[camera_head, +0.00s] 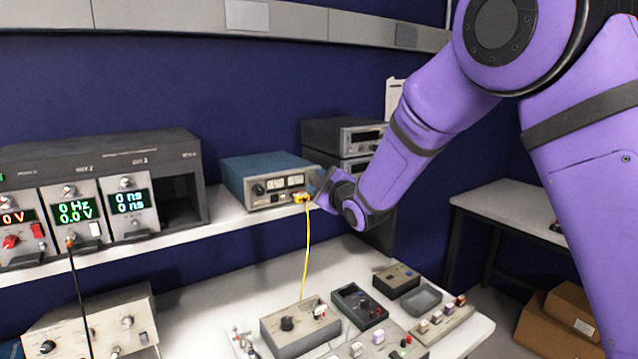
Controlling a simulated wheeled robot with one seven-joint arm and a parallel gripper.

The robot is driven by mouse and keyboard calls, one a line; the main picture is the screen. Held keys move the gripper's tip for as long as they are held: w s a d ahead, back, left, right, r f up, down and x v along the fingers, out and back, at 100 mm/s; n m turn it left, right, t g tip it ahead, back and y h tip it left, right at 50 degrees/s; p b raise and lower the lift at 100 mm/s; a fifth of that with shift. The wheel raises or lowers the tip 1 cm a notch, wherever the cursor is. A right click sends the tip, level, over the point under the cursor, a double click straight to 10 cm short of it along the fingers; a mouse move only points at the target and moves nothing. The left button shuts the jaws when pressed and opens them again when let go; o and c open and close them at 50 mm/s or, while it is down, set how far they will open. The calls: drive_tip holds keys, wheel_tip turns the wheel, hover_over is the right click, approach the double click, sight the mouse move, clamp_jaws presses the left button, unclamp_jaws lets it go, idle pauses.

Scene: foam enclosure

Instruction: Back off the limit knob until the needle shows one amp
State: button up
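A blue-cased bench unit (268,170) with a light front panel stands on the shelf. Its panel has two small white meters (286,183); their needles are too small to read. A dark knob (258,190) shows at the panel's left. My gripper (318,185) is at the panel's right end, in front of it, and hides that part. I cannot tell which knob is the limit knob, whether the gripper touches one, or whether its fingers are open or shut. A yellow plug (300,198) with a hanging yellow cable (306,250) is just below the gripper.
A grey instrument rack (100,160) with lit displays stands left on the shelf (225,215). Dark stacked units (340,132) stand behind my arm. Several small boxes, including a grey knob box (298,325), crowd the bench below. Cardboard boxes (560,315) lie at the lower right.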

drive_tip(key=v, duration=1)
drive_tip(key=shift+s+d, duration=0.15)
drive_tip(key=shift+s, duration=0.15)
drive_tip(key=shift+d+r, duration=0.1)
drive_tip(key=s+d+r+m+g+h, duration=0.25)
drive_tip(key=s+d+m+h, duration=0.2)
drive_tip(key=d, duration=0.45)
drive_tip(key=s+d+r+m+g+h, duration=0.1)
drive_tip(key=s+d+r+m+h, duration=0.3)
drive_tip(key=d, duration=0.4)
drive_tip(key=s+d+m+g, duration=0.3)
drive_tip(key=s+d+m, duration=0.1)
drive_tip(key=s, duration=0.9)
drive_tip(key=s+d+m+g+h, duration=0.1)
drive_tip(key=s+d+m+g, duration=0.2)
drive_tip(key=s, duration=1.1)
drive_tip(key=shift+d+f+m, duration=0.35)
drive_tip(key=shift+d+m, duration=0.5)
drive_tip(key=shift+d, duration=0.25)
drive_tip(key=shift+g+h, duration=0.25)
